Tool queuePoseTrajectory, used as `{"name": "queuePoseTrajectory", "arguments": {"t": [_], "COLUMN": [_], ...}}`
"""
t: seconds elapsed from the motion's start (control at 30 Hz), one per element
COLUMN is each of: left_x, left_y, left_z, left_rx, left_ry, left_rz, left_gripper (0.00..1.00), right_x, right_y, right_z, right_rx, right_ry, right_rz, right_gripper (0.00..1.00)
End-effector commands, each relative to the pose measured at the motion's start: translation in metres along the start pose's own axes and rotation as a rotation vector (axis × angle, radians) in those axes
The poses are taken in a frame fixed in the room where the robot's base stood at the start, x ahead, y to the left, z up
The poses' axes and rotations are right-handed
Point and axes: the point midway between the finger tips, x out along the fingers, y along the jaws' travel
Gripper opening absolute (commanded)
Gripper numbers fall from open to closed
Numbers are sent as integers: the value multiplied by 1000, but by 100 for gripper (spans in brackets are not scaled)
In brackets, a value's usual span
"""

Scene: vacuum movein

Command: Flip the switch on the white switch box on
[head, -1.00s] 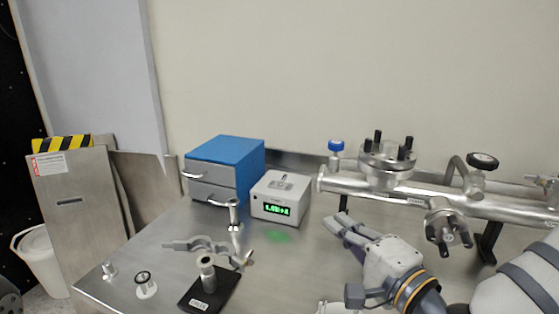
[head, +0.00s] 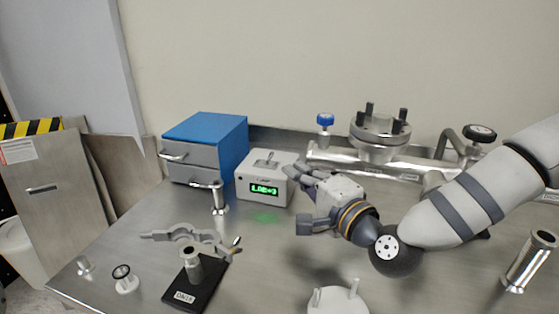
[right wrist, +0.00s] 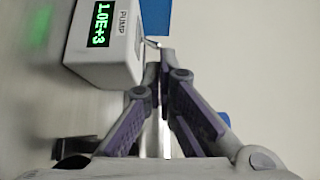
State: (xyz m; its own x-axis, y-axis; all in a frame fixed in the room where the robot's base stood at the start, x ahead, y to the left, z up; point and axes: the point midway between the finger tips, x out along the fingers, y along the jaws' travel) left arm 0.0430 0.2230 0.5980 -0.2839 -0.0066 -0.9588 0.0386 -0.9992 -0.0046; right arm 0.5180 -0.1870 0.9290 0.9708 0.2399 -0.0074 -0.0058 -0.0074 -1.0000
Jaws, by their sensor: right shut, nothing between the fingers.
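The white switch box (head: 264,192) stands on the metal table, with a lit green display on its front and a small switch (head: 267,160) on its top. Which way the switch lever points is too small to tell. In the right wrist view the box (right wrist: 112,62) shows at the upper left, marked "PUMP", and the lever (right wrist: 152,43) sticks out past its edge near my fingertips. My right gripper (head: 289,172) is shut and empty, its fingertips close to the box's right upper edge; I cannot tell whether they touch. My left gripper is not in view.
A blue-topped drawer unit (head: 206,138) stands left of the box. Steel piping with a flange (head: 380,133) and valves lies behind and right of my right arm. Bare table (head: 265,260) lies at the front middle.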

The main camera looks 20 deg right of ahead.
Motion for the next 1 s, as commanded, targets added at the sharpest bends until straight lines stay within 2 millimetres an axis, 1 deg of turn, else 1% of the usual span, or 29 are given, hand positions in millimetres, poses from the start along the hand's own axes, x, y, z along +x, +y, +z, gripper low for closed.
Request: {"name": "queuePoseTrajectory", "arguments": {"t": [0.03, 0.1, 0.2, 0.33, 0.5, 0.83, 0.93, 1.0], "left_x": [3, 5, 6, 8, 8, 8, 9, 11], "left_y": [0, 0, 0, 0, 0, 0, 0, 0], "left_z": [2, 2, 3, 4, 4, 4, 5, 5], "left_rx": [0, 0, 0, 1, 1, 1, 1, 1], "left_ry": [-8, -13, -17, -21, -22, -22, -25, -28], "left_rz": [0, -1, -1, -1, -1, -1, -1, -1], "left_gripper": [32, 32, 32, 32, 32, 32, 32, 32], "right_x": [11, 26, 44, 59, 66, 67, 73, 81], "right_y": [2, 2, 1, 0, 0, -1, -1, -1], "right_z": [0, 0, 0, 0, 0, 0, -1, -3], "right_rx": [-2, -1, -2, 0, 0, -2, -10, -23], "right_ry": [0, 0, 0, 0, 0, 0, 0, 0], "right_rz": [1, 1, 0, -1, 0, 1, 10, 23], "right_gripper": [0, 0, 0, 0, 0, 0, 0, 0]}}
